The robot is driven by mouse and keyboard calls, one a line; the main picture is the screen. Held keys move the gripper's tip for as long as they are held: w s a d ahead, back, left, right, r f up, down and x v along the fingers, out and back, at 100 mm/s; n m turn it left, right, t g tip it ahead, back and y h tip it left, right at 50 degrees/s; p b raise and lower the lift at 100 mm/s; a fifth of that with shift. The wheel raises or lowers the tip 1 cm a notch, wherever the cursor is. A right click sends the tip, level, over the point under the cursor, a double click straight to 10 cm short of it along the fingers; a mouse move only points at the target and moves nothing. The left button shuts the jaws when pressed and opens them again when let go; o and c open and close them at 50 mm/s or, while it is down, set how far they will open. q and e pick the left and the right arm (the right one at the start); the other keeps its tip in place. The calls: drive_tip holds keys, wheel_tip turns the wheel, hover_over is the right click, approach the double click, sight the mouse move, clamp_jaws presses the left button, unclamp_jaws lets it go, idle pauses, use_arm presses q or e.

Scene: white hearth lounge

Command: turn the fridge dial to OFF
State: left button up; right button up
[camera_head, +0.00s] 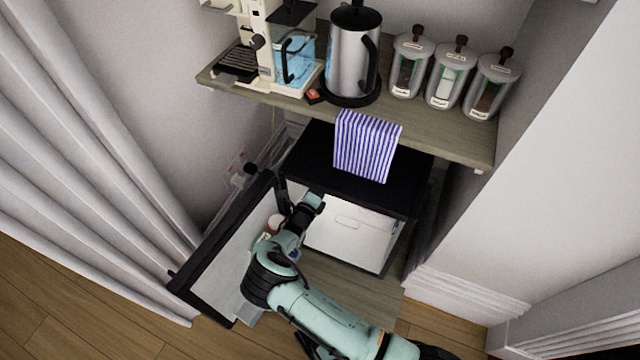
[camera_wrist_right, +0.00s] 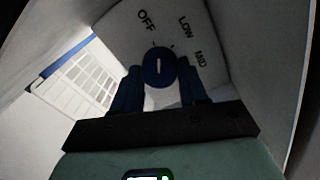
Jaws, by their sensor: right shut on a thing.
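The fridge (camera_head: 350,165) is a black box under the shelf, with its door (camera_head: 225,255) swung open to the left. My right gripper (camera_head: 314,201) reaches into the fridge opening from the front; the dial is hidden in the head view. In the right wrist view the dial (camera_wrist_right: 158,68) is a round blue knob with a white pointer line, on a pale panel marked OFF, LOW and MID. My right gripper (camera_wrist_right: 160,84) is shut on the dial, one dark finger on each side. The pointer stands nearly straight up, between the OFF and LOW marks, nearer OFF. My left gripper is not visible.
A wooden shelf (camera_head: 440,133) above holds a coffee machine (camera_head: 275,45), a kettle (camera_head: 352,55) and several lidded jars (camera_head: 447,75). A striped towel (camera_head: 366,146) hangs over its front edge. A white curtain (camera_head: 95,150) is at left; a white rack (camera_wrist_right: 85,80) is inside the fridge.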

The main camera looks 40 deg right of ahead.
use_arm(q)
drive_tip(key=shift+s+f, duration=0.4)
use_arm(e)
drive_tip(key=shift+f+n, duration=0.1)
drive_tip(key=shift+n, duration=0.7)
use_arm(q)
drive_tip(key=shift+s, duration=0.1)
use_arm(e)
drive_tip(key=o, duration=1.1)
drive_tip(key=shift+c, duration=0.2)
drive_tip(key=shift+a, duration=0.1)
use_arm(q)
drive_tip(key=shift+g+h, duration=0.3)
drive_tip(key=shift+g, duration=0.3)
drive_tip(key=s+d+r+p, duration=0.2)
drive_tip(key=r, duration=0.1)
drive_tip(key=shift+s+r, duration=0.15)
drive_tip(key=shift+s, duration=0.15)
use_arm(e)
drive_tip(key=v, duration=1.3)
